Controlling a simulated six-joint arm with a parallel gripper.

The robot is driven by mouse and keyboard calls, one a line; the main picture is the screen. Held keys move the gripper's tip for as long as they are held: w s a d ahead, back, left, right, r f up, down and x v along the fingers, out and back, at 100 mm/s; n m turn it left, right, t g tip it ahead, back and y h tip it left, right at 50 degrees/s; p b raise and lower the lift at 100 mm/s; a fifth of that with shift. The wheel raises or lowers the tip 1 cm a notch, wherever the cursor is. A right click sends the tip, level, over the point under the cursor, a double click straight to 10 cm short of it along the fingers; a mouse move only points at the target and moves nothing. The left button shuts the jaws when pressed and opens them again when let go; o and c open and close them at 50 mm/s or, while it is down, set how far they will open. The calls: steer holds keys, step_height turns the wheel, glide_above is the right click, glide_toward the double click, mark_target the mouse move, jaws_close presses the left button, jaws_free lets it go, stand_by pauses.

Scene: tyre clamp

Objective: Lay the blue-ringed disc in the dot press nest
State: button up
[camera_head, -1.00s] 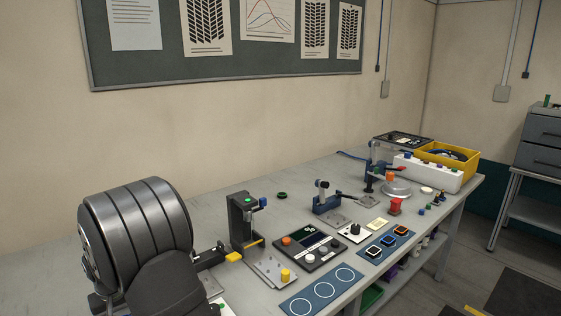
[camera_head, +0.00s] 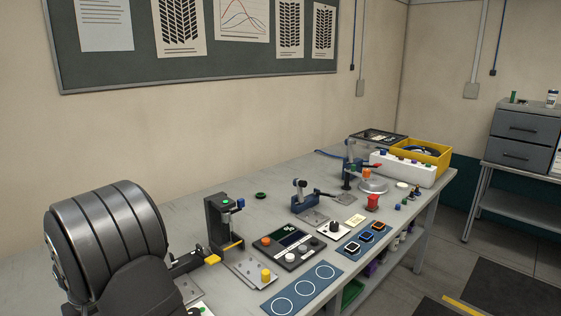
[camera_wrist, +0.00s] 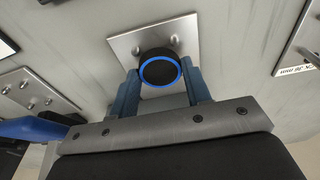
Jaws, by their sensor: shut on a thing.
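In the wrist view my gripper (camera_wrist: 160,78) is shut on a black disc with a bright blue ring (camera_wrist: 156,54), one blue-grey finger on each side of it. A square bare metal plate (camera_wrist: 124,44) shows behind the disc. I cannot tell whether the disc touches the plate or is held above it. My gripper does not show in the head view. A black upright stand with a green light (camera_head: 216,228) is on the bench there, with a metal plate (camera_head: 246,264) in front. I cannot tell which fixture is the dot press nest.
A lever clamp (camera_head: 301,190), a control panel (camera_head: 288,246) and a blue mat with white circles (camera_head: 303,288) are on the bench. In the wrist view a plate with pegs (camera_wrist: 35,92) lies left.

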steer(key=shift+r, duration=2.55)
steer(key=w+d+r, duration=0.4)
steer(key=w+d, duration=1.1)
steer(key=w, duration=0.1)
steer(key=f, duration=0.2)
steer(key=d+f, duration=0.1)
steer(key=f, duration=0.2)
steer(key=shift+w+d+f, duration=0.1)
steer(key=shift+d+f, duration=0.05)
steer(key=shift+f, duration=2.25)
steer(key=shift+f, duration=0.1)
steer(key=o, duration=1.1)
steer(key=shift+c, duration=0.2)
